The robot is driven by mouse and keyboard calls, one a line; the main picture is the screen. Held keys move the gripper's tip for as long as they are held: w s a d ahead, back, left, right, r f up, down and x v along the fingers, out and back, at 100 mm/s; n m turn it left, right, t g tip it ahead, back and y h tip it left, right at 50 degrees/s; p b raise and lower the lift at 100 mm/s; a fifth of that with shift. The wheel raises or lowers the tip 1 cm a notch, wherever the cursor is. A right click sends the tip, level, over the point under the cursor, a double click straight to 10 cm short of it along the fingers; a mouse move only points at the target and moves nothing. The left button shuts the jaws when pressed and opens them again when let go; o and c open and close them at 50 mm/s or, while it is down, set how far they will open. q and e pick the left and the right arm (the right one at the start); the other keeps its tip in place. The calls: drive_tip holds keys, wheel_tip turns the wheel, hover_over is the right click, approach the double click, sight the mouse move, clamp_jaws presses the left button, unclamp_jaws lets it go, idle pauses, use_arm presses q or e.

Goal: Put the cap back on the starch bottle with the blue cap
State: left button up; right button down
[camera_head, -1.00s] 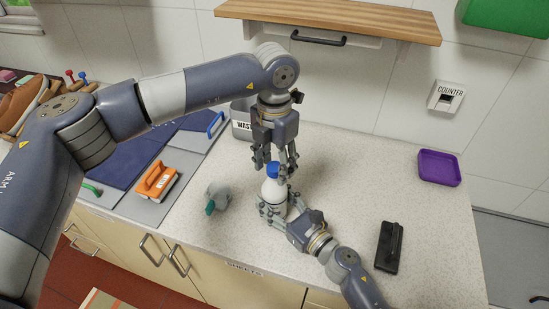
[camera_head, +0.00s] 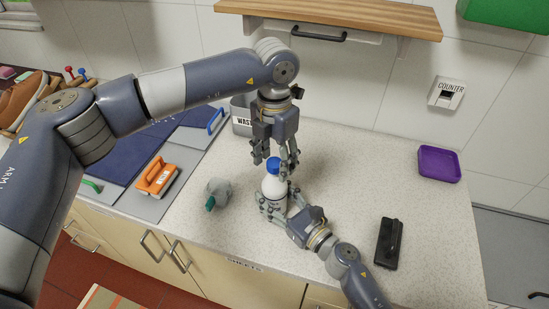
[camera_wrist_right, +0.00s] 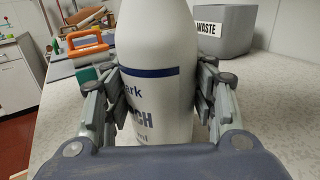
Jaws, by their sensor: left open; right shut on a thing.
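The white starch bottle (camera_head: 272,187) stands upright on the counter, with the blue cap (camera_head: 273,165) on its top. My right gripper (camera_head: 272,207) is shut around the bottle's body from the front. In the right wrist view the bottle (camera_wrist_right: 158,75) fills the middle, between the fingers of the right gripper (camera_wrist_right: 158,100); its top is cut off there. My left gripper (camera_head: 275,160) points down from above, its fingers open around the cap's height. One finger is close beside the cap; I cannot tell whether it touches. Whether the cap is fully seated cannot be told.
A grey lump with a green tip (camera_head: 218,193) lies left of the bottle. The orange-handled brush (camera_head: 157,177) is farther left. A grey waste bin (camera_head: 241,115) stands behind. A black brush (camera_head: 388,243) and purple tray (camera_head: 439,164) are right; counter between is clear.

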use_arm(q)
drive_tip(key=shift+r, duration=0.1)
wheel_tip(320, 180, up, 12)
idle(0.4)
use_arm(e)
drive_tip(key=c, duration=0.6)
unclamp_jaws()
drive_tip(key=shift+s+d, duration=0.1)
drive_tip(key=v, duration=1.1)
drive_tip(key=shift+s+d, duration=0.3)
